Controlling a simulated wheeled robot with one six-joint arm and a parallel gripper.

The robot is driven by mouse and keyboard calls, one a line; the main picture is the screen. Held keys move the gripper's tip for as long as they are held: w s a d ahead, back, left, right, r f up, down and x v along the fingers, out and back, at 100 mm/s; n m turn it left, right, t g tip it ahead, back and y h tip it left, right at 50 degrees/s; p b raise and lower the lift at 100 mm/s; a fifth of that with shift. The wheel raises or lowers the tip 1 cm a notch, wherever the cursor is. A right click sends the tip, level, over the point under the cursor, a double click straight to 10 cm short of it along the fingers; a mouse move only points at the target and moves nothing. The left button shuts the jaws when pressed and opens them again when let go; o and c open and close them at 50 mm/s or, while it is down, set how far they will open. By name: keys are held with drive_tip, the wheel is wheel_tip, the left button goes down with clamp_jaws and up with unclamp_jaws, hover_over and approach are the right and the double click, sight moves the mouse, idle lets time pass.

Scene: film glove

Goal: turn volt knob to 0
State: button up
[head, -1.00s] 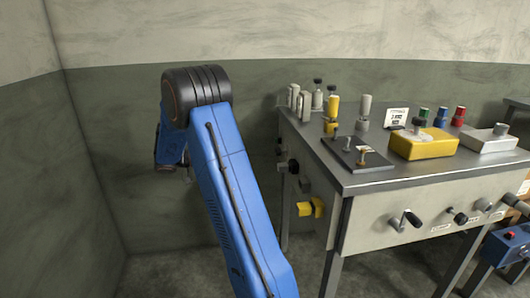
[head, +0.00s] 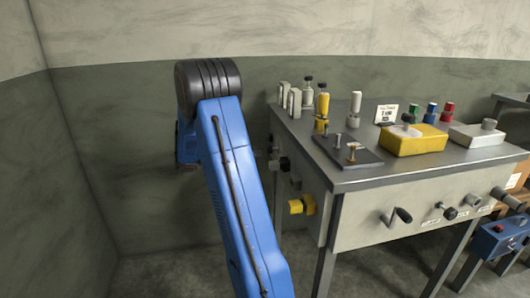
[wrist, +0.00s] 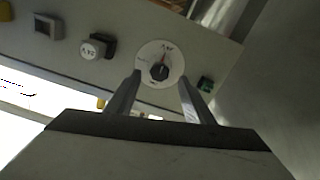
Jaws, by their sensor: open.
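In the wrist view a black knob (wrist: 159,72) with a red pointer mark sits at the centre of a round white dial (wrist: 147,82) on a pale panel. The dial's lettering is too small to read, so I cannot tell for sure that this is the volt knob or what it is set to. My gripper (wrist: 160,76) is open, with one finger on each side of the dial in the picture. The knob shows between the fingertips, and no contact is visible. In the head view my blue arm hides the gripper and this dial.
The steel-topped bench (head: 355,182) carries a yellow box (head: 413,142), a white box (head: 478,137) and several cylinders. A yellow fitting (head: 301,206) and a crank (head: 397,217) stick out from its sides. A white labelled button (wrist: 92,50) is left of the dial.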

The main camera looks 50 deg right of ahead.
sight(273, 149)
drive_tip(key=shift+x, duration=2.8)
drive_tip(key=c, duration=1)
